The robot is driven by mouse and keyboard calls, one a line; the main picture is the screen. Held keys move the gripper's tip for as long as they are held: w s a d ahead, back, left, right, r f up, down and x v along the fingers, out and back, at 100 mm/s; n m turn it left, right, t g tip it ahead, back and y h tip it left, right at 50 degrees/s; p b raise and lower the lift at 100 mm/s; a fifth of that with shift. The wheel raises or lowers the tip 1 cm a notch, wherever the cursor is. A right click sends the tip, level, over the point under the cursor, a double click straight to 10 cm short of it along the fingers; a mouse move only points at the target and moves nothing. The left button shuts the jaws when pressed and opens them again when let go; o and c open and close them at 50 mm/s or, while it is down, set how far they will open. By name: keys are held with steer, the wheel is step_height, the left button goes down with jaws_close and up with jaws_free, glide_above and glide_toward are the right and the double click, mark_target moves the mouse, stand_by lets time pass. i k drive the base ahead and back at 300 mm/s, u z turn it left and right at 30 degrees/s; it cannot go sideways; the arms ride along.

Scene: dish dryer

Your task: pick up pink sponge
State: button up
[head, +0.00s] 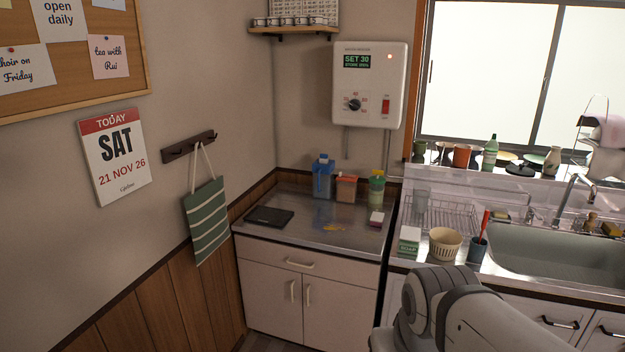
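A small block with a dark pink top and a pale front, which looks like the pink sponge (376,218), sits on the steel counter (290,222) near its right edge. Part of my arm shows at the bottom, right of centre, well in front of the counter. My gripper is out of view.
Left of the sponge are a yellow patch (333,228) and a black flat item (269,217). To the right are a soap box (409,241), a cream basket (445,246) and the sink (565,251).

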mark_target(376, 220)
steer(key=i, duration=2.35)
steer(key=z, duration=0.7)
